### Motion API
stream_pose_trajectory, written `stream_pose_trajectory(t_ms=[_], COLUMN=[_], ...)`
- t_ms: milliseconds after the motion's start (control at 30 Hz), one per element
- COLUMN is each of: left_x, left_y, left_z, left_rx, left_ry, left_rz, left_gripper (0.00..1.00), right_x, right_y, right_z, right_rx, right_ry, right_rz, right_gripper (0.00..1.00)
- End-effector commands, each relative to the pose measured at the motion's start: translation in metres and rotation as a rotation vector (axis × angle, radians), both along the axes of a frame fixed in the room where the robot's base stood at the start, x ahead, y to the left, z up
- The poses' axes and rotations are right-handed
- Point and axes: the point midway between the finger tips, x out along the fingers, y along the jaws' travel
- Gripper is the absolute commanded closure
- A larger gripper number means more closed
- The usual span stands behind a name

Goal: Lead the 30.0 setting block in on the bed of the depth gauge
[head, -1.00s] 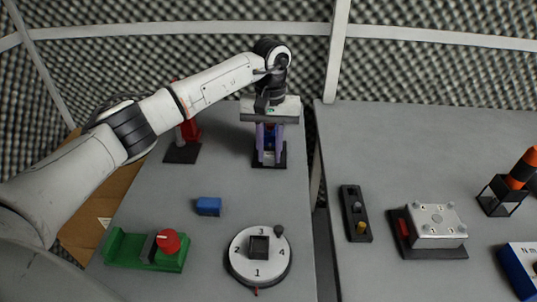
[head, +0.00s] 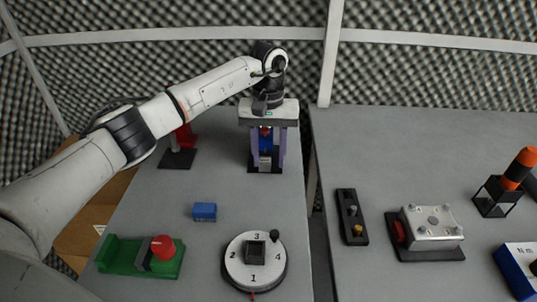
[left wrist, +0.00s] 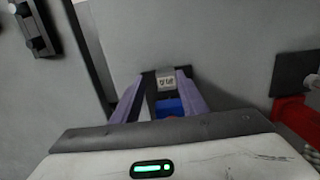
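The depth gauge stands at the far end of the left table, with a dark base (head: 256,169) and a blue part (head: 265,143) above it. The 30.0 setting block (head: 265,160) is a small light-grey block low at the gauge; its label faces up in the left wrist view (left wrist: 165,82), just beyond the blue part (left wrist: 170,106). Its exact seating on the bed is hard to tell. My left gripper (head: 268,163) points down over the gauge, its purple fingers apart on either side of the block, with gaps visible. My right gripper is out of view.
A blue block (head: 204,211), a green fixture with a red knob (head: 162,247) and a numbered round dial (head: 255,276) stand nearer on this table. A red stand (head: 184,140) is left of the gauge. A gap separates the right table (head: 420,150).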

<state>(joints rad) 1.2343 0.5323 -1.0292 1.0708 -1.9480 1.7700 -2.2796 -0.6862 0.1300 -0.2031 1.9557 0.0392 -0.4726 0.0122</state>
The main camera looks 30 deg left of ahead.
Motion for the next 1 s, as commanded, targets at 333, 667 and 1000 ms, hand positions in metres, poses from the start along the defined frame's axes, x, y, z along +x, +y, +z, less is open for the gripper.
stream_pose_trajectory(t_ms=[333, 667, 1000], left_x=[0.014, 0.002, -0.001], left_y=[0.016, 0.001, -0.001], left_z=[0.046, 0.101, 0.111], left_rx=[0.027, 0.008, 0.006], left_ry=[-0.058, -0.022, -0.01], left_rz=[0.022, 0.005, 0.0], left_gripper=[0.55, 0.55, 0.55], right_x=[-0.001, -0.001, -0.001], right_y=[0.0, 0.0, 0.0], right_z=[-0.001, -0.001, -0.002], right_rx=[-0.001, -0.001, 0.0], right_ry=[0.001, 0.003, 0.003], right_rz=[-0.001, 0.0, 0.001], right_gripper=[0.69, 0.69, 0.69])
